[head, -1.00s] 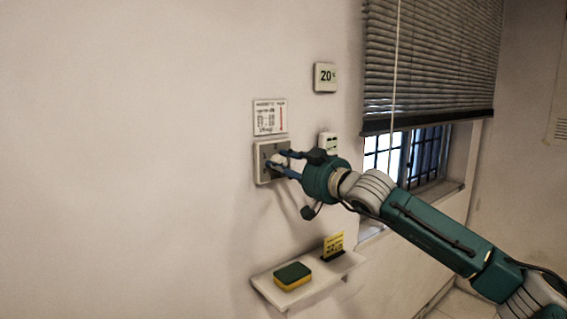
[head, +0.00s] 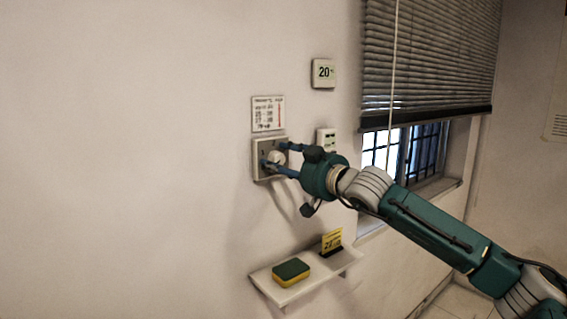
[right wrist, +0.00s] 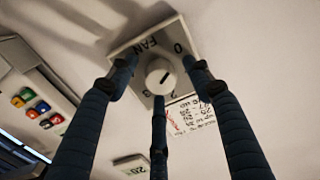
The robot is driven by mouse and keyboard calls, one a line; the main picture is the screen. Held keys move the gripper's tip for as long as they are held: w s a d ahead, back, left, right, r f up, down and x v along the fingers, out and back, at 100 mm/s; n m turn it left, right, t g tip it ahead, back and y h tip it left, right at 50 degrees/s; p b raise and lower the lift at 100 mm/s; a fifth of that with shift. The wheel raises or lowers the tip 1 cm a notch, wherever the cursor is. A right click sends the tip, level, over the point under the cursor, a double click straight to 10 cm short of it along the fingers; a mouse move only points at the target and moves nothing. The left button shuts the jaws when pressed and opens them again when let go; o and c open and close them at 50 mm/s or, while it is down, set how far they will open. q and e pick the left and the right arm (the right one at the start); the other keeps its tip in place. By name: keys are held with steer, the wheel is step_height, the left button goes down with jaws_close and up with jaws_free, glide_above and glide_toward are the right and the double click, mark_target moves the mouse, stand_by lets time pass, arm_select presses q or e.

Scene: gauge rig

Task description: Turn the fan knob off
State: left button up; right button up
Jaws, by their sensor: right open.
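The fan knob (right wrist: 160,77) is a round white dial with a dark line, on a light square plate (right wrist: 125,50) marked FAN, 0 and other digits. The line runs between upper right and lower left in the right wrist view; which end is the pointer is unclear. In the head view the knob (head: 276,158) shows between the fingers, on the plate (head: 258,148) on the wall. My right gripper (head: 274,158) is open, its three blue fingers (right wrist: 160,88) spread around the knob. Contact cannot be told. My left gripper is not in view.
A paper notice (head: 268,114) hangs above the plate, a thermostat (head: 323,73) higher up. A small white panel (head: 326,140) is right of it; a button panel (right wrist: 38,105) shows at left. Below, a shelf (head: 310,278) holds a sponge (head: 291,272) and a yellow card (head: 331,241).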

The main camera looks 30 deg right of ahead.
steer(key=shift+s+d, duration=0.15)
steer(key=shift+s, duration=0.35)
steer(key=s, duration=1.1)
steer(key=shift+d, duration=0.35)
